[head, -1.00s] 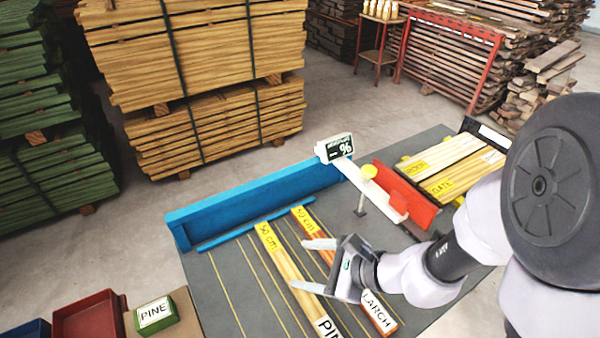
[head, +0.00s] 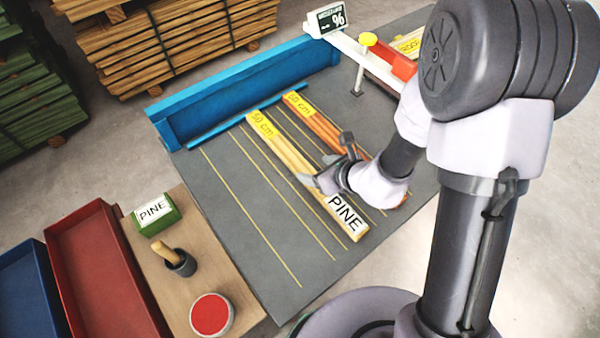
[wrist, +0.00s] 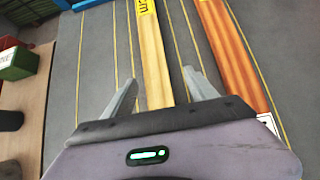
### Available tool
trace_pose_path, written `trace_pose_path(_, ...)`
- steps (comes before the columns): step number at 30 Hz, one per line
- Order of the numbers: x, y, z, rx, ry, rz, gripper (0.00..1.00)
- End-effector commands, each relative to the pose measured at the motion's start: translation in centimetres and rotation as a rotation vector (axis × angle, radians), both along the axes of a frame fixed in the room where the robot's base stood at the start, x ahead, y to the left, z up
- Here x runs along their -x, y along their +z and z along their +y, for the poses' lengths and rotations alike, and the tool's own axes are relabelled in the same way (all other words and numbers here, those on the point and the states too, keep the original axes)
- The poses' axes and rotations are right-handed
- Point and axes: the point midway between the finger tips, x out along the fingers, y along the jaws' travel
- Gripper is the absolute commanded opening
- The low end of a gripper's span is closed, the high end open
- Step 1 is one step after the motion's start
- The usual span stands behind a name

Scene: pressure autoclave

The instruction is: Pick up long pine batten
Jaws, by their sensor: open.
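The long pine batten (head: 283,157) is pale yellow wood with a yellow 50 cm label at its far end and a white PINE label at its near end. It lies flat on the grey table (head: 223,204). My gripper (head: 309,181) is over the batten, a little above its middle part. In the wrist view, the pine batten (wrist: 153,60) runs between the two open fingers of my gripper (wrist: 155,90), and I see no contact. The reddish larch batten (head: 322,128) lies to its right, partly hidden by my arm. It also shows in the wrist view (wrist: 228,50).
A blue fence (head: 245,90) runs along the table's far edge. A red block and a white arm with a meter (head: 328,20) stand at the back right.

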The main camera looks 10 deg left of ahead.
Motion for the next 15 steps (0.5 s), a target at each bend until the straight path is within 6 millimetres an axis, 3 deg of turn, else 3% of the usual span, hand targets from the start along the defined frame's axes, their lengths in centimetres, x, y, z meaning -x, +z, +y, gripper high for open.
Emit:
trace_pose_path(5, -0.8, -1.3, 1.2, -0.001, 0.001, -0.001, 0.66)
trace_pose_path(9, -1.9, -3.0, 3.5, -0.001, 0.002, -0.002, 0.66)
trace_pose_path(15, -2.9, -4.2, 4.4, 0.000, -0.001, -0.001, 0.66)
